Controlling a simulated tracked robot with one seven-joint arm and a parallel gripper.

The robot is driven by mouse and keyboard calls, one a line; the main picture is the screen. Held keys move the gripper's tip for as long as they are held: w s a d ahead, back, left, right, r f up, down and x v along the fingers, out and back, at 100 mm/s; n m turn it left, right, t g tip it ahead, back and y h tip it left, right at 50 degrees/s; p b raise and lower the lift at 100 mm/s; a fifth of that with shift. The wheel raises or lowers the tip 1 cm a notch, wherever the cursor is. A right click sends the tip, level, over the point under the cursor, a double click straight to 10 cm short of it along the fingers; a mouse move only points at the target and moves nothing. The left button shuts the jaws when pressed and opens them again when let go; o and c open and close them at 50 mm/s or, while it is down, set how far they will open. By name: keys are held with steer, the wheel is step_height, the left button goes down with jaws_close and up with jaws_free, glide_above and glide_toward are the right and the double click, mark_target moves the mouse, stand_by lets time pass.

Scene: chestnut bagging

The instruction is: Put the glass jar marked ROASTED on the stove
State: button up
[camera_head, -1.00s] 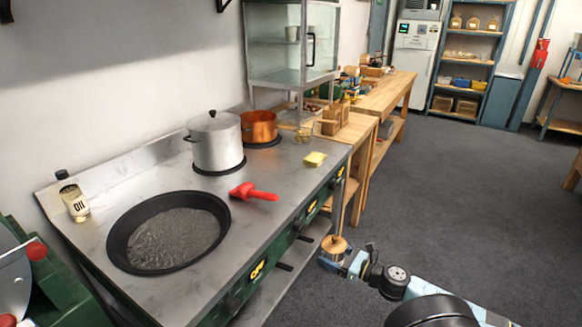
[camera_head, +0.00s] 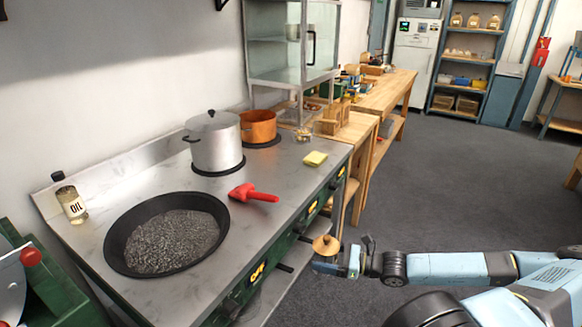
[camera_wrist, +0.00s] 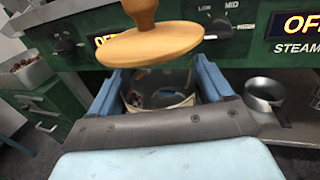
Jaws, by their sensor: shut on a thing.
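My gripper (camera_head: 340,262) is beside the front of the steel stove (camera_head: 282,195), low near its right part. It is shut on a glass jar (camera_wrist: 158,88) with a round wooden knobbed lid (camera_wrist: 152,44). In the wrist view the jar is between the two blue fingers, with the lid above them. The lid also shows in the head view (camera_head: 325,246). A pale label band is partly visible, but its writing cannot be read. The stove's green front with knobs and OFF displays is right behind the jar.
Bare steel lies between the red-handled tool and the sponge.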

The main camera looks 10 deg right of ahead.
steer(key=shift+s+a+r+n+g, duration=0.2)
steer(key=shift+a+r+n+g, duration=0.1)
steer(key=shift+a+r+g, duration=0.35)
steer(key=shift+r+y, duration=0.2)
steer(key=shift+y, duration=0.1)
